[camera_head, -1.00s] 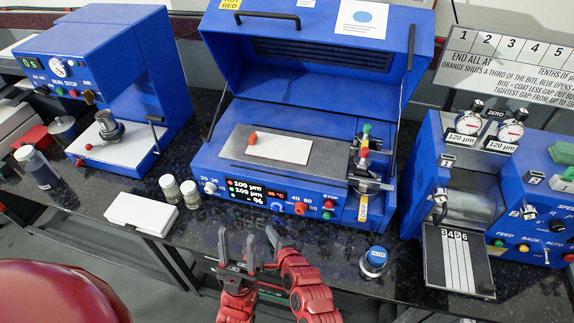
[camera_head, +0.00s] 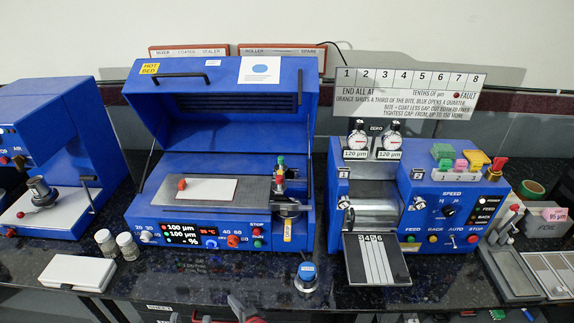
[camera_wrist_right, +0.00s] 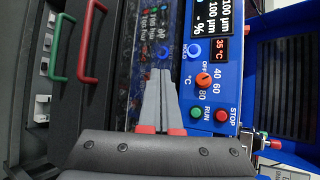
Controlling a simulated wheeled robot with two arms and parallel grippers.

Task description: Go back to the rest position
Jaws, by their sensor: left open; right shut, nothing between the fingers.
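My right gripper (camera_head: 240,308) shows at the bottom edge of the head view, low in front of the bench. In the right wrist view its two grey fingers (camera_wrist_right: 158,105) lie together, shut and empty, pointing toward the bench edge and the blue coater's front panel (camera_wrist_right: 205,75).
The blue coater (camera_head: 125,218) stands with its lid up. A white box (camera_head: 78,273), two small jars (camera_head: 127,246) and a blue-topped knob (camera_head: 306,277) sit near the bench's front edge. The roller machine (camera_head: 335,215) is at the right. Red and green handles (camera_wrist_right: 92,35) show below the bench.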

